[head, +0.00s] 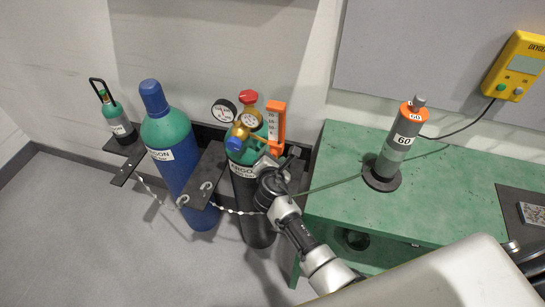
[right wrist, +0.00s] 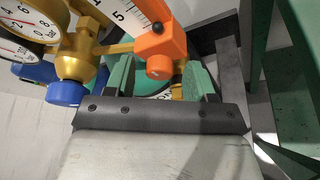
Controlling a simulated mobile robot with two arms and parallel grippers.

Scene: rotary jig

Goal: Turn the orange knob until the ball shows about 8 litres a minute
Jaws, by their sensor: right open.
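The orange flowmeter (head: 275,119) with its white scale stands upright beside the brass regulator (head: 248,122) on the dark cylinder (head: 250,205) with a green top. Its orange knob shows in the right wrist view (right wrist: 159,66), below the scale (right wrist: 122,14). My right gripper (head: 280,158) is at the flowmeter's lower end in the head view. In the right wrist view its green fingers (right wrist: 160,78) are open, one on either side of the knob; contact cannot be told. My left gripper is not in view.
A blue regulator knob (right wrist: 66,93) and gauges (right wrist: 30,22) are close left of the gripper. A blue cylinder (head: 172,165) stands left, behind a chain (head: 235,211).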

